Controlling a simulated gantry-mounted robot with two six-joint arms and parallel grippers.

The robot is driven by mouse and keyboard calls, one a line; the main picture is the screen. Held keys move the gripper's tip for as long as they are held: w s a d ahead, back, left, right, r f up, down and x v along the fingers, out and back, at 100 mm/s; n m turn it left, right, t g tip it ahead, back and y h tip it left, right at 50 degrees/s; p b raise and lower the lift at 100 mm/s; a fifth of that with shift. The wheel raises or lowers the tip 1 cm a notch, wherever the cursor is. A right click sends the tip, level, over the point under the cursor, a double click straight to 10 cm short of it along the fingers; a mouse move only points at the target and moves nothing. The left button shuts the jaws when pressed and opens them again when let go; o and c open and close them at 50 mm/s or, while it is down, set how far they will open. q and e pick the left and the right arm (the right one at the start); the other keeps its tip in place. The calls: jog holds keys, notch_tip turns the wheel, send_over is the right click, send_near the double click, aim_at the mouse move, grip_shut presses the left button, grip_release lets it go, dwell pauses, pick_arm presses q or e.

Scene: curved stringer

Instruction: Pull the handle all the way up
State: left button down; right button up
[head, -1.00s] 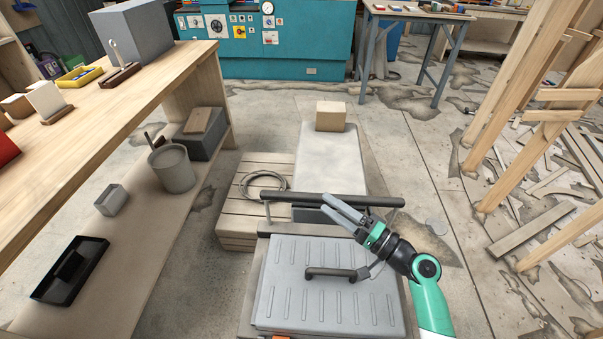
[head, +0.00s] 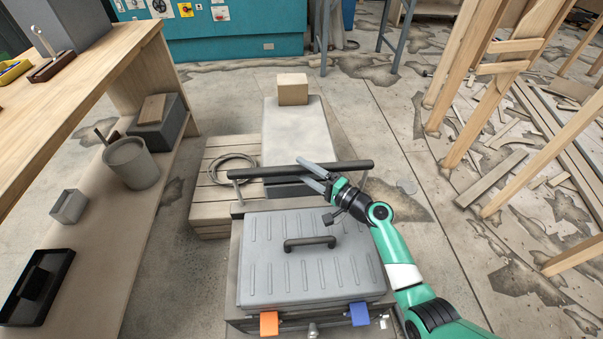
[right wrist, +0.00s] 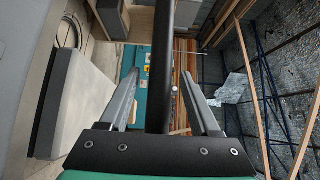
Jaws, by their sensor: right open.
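A long dark bar handle (head: 262,171) runs crosswise behind a grey ribbed case (head: 300,275), on short upright posts. My right gripper (head: 301,171) comes in from the right at the bar's right half. Its two grey fingers are open and point left. In the right wrist view the dark bar (right wrist: 160,65) stands between the spread fingers (right wrist: 163,90), with a gap on both sides. A smaller dark handle (head: 310,242) lies on the case lid, nearer than the gripper. My left gripper is not in view.
A long grey block (head: 297,130) with a small cardboard box (head: 292,90) lies beyond the bar. A wooden crate (head: 210,190) with a coiled cable stands left. The wooden workbench (head: 95,90) is further left; timber frames (head: 500,80) stand right.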

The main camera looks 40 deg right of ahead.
jog(key=shift+w+a, duration=0.2)
jog(key=shift+w, duration=0.4)
grip_shut()
dwell(1.0)
